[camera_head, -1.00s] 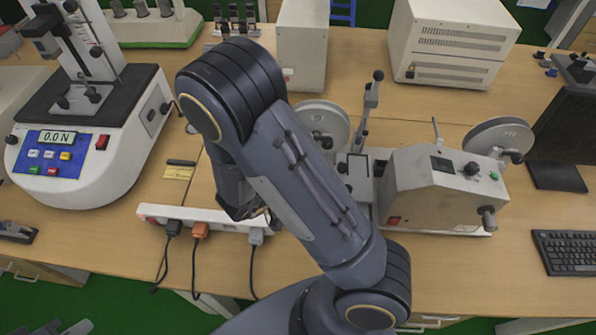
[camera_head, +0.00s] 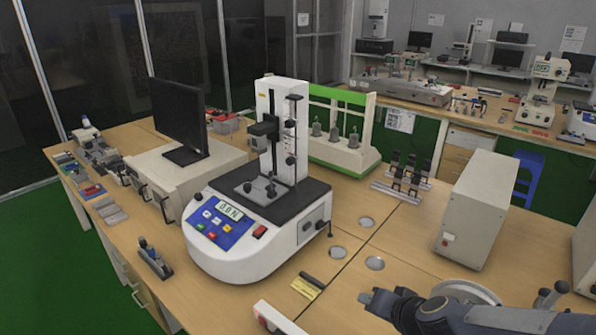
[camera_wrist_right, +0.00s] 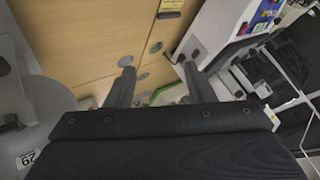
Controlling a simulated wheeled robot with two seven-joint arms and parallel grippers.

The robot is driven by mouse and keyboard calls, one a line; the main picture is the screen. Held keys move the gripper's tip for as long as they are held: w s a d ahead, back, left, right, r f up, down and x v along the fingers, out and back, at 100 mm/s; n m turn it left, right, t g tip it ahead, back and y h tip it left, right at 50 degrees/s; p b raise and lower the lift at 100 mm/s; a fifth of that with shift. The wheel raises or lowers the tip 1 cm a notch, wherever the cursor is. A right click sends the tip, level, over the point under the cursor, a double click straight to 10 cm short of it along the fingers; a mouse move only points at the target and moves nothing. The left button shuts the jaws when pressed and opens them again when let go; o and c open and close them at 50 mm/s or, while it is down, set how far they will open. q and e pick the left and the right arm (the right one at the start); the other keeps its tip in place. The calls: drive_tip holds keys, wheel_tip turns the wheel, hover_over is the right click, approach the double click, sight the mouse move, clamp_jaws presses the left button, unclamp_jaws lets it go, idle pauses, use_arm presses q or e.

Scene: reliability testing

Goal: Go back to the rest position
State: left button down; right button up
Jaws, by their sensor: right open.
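My right arm comes in at the lower right of the head view, low over the bench. Its gripper (camera_head: 374,298) points left, with the bench top beyond it. In the right wrist view the two fingers of this gripper (camera_wrist_right: 159,86) stand apart with nothing between them. The gripper is open and empty. My left gripper and left arm are in neither view now.
A white force tester (camera_head: 235,262) stands on the wooden bench left of the gripper. A beige box (camera_head: 478,212) stands behind the arm. A reel (camera_head: 466,291) is close beside it. A white power strip (camera_head: 275,318) lies at the front. Bench around the round holes is clear.

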drive_tip(key=s+r+n+y, duration=0.2)
drive_tip(key=s+r+y, duration=0.1)
drive_tip(key=s+r, duration=0.3)
drive_tip(key=s+d+g+h, duration=0.2)
drive_tip(key=s+d+g, duration=0.1)
drive_tip(key=s, duration=1.1)
drive_tip(key=shift+d+f+n, duration=0.25)
drive_tip(key=shift+d+n, duration=0.05)
drive_tip(key=shift+n, duration=0.1)
